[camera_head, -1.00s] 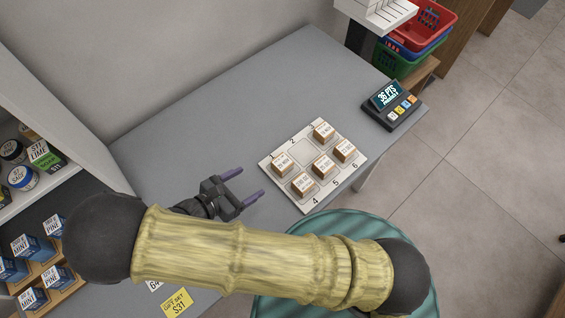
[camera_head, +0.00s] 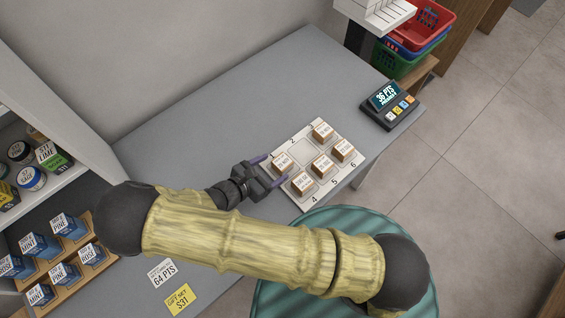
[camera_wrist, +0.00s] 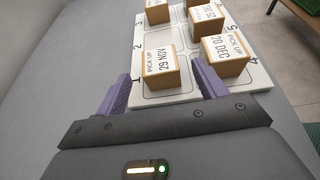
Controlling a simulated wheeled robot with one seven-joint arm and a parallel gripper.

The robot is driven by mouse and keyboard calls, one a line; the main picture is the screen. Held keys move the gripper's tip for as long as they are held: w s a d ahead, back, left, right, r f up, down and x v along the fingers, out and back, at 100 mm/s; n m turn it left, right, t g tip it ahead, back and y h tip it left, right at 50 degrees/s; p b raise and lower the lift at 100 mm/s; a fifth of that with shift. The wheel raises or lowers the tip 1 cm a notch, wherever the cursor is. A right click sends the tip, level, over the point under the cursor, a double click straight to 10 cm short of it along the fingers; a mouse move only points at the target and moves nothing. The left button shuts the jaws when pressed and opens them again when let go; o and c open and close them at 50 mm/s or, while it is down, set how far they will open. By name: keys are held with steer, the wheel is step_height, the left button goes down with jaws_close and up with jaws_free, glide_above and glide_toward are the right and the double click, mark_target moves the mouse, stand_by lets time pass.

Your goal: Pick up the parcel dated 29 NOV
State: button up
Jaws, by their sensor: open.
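The parcel dated 29 NOV (camera_wrist: 165,70) is a small brown box with a white label. It sits in slot 1 of the white numbered tray (camera_wrist: 175,98), and in the head view the same parcel (camera_head: 281,163) is at the tray's left corner. My gripper (camera_head: 272,170) is open. In the wrist view its purple fingers (camera_wrist: 165,92) point towards the tray, one on each side of the 29 NOV parcel's near end, with nothing held. The right finger is close beside the parcel marked 20 DEC (camera_wrist: 225,55).
More parcels stand in the tray, among them ones at the back (camera_head: 322,131) and right (camera_head: 344,150); slot 2 (camera_head: 303,151) is empty. A card terminal (camera_head: 392,103) stands right of the tray. The grey counter (camera_head: 220,120) behind is clear. Shelves of boxes (camera_head: 55,235) stand at left.

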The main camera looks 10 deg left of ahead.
mark_target(280, 163)
steer(key=x, duration=0.1)
steer(key=p+x, duration=0.1)
steer(key=x, duration=0.1)
steer(key=shift+w+d+r, duration=0.1)
steer(key=shift+w+d, duration=0.15)
steer(key=shift+w, duration=0.1)
steer(key=shift+w+d+f, duration=0.25)
steer(key=shift+w, duration=0.1)
steer(key=shift+c, duration=0.2)
steer(key=c, duration=1.1)
